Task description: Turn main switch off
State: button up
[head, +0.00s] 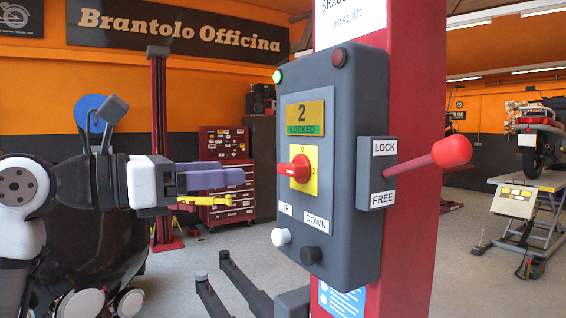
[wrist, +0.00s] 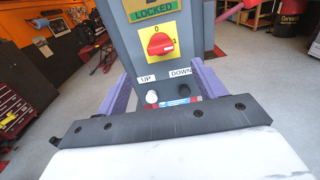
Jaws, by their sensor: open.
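The main switch is a red rotary knob (head: 294,169) on a yellow plate marked 0 at the top and 1 at the right. It sits on the front of a dark grey control box (head: 345,100). In the wrist view the knob (wrist: 160,43) lies roughly horizontal, with a white mark on its right side towards the 1. My gripper (head: 242,177) is open and empty, left of the box and apart from it, at about knob height. In the wrist view its purple fingers (wrist: 161,74) stand either side of the box's lower part, below the knob.
Below the knob are a white UP button (head: 281,236) and a black DOWN button (head: 310,255). A red-knobbed LOCK/FREE lever (head: 452,151) sticks out right of the box. The box is on a red post (head: 415,100). A red tool cabinet (head: 225,145) stands behind.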

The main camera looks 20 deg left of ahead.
aim_at(284, 168)
jog(key=p+x, duration=0.2)
jog(key=x, duration=0.8)
jog(key=shift+w+d+p, duration=0.25)
jog(key=shift+w+p, duration=0.1)
jog(key=c, duration=1)
